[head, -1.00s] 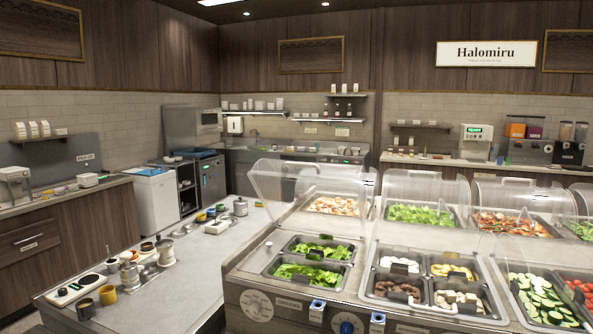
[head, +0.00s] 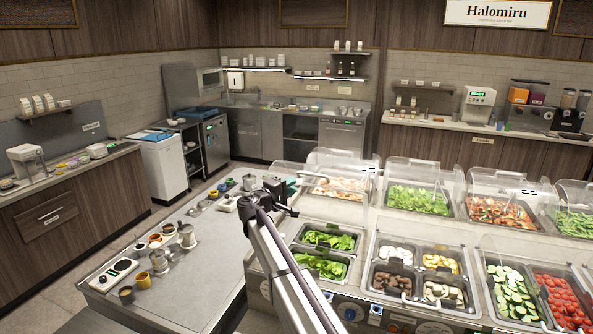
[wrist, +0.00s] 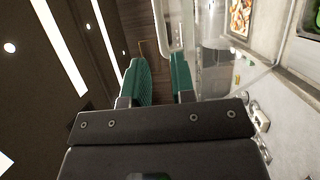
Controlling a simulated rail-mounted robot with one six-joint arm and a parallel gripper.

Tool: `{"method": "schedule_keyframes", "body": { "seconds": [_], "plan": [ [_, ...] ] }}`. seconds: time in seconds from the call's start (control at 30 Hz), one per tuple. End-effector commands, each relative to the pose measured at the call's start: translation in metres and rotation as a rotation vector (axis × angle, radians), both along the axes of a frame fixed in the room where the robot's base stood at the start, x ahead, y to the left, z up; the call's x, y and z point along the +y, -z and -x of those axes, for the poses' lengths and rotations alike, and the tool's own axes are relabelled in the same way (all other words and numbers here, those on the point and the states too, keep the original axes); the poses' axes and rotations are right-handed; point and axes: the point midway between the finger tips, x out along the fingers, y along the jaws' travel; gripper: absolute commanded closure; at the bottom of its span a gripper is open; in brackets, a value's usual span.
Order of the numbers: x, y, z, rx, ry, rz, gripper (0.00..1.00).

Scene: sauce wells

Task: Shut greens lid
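The greens wells hold leafy greens in two dark pans, a rear one (head: 330,238) and a front one (head: 320,265), at the left end of the salad bar. The pans are uncovered. The clear greens lid (head: 305,172) stands raised behind them, partly hidden by my arm. In the wrist view a clear panel (wrist: 228,65), probably this lid, is to the right of my fingers. My gripper (head: 289,187) is beside the lid's left part in the head view. In the wrist view my gripper (wrist: 160,75) has its green fingers apart, with no object visible between them.
Wells of mushrooms and other toppings (head: 405,282) lie to the right of the greens. Other clear covers (head: 412,172) stand along the back row. A steel counter (head: 215,255) with cups and small pots is to the left.

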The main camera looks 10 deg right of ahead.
Motion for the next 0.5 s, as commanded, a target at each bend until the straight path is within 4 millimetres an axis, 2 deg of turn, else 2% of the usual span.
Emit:
{"method": "schedule_keyframes", "body": {
  "seconds": [0.17, 0.5],
  "plan": [
    [-0.013, -0.001, -0.011, 0.000, 0.003, -0.002, 0.76],
    [-0.070, -0.005, -0.060, 0.001, 0.007, -0.002, 0.76]
  ]
}}
